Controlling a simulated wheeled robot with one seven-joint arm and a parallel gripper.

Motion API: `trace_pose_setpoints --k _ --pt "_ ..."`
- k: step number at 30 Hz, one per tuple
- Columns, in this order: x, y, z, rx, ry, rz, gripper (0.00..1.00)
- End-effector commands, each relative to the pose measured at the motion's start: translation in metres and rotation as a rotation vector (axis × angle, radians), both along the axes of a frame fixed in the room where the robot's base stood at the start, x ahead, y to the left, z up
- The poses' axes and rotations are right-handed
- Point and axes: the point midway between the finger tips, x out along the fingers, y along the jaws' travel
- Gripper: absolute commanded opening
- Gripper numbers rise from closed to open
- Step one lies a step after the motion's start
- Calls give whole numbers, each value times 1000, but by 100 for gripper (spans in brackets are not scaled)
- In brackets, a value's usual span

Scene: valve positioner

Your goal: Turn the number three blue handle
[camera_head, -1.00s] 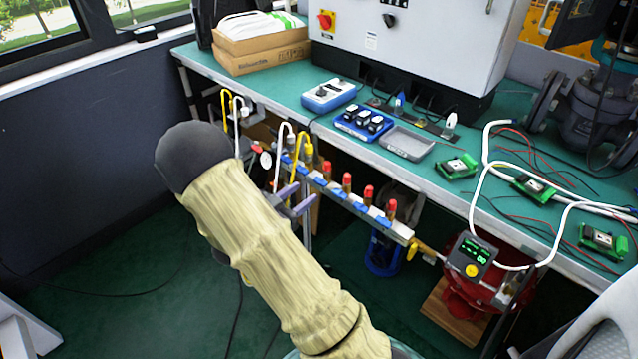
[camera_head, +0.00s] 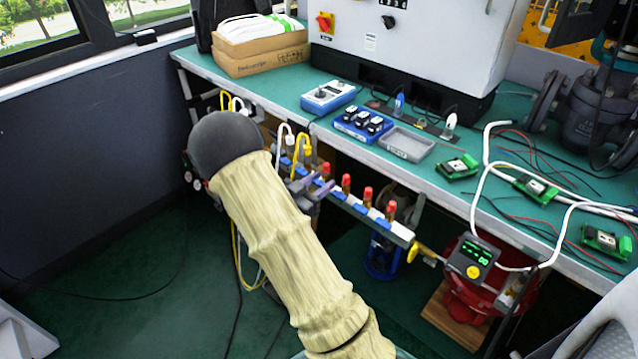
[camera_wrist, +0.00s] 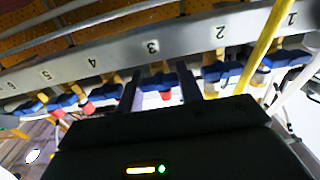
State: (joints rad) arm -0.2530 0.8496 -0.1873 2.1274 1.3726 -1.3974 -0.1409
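The number three blue handle (camera_wrist: 158,81) sits below the label 3 on the grey valve manifold (camera_wrist: 130,52) in the wrist view, with a red part under it. My gripper (camera_wrist: 158,92) has its two dark fingers apart, one on each side of this handle. I cannot tell whether either finger touches it. In the head view my gripper (camera_head: 314,188) is at the manifold (camera_head: 372,222) under the bench edge, and it hides the handle there.
Neighbouring blue handles, number two (camera_wrist: 222,70) and number four (camera_wrist: 100,92), sit close on either side. A yellow hose (camera_wrist: 264,45) crosses the manifold at the right. The green bench (camera_head: 455,195) overhangs the manifold. A red device with a display (camera_head: 470,262) stands at its right end.

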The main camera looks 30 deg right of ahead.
Motion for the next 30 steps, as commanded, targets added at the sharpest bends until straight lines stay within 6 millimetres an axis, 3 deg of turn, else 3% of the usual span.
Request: trace_pose_setpoints --k 15,25,26,27,30 --pt "0 -1 -1 84 -232 0 14" --pt "0 -2 1 91 -252 -3 14" --pt "0 -2 1 91 -252 -3 40" --pt "0 -2 1 91 -252 -3 45" --pt "-1 -2 0 91 -251 -3 45"
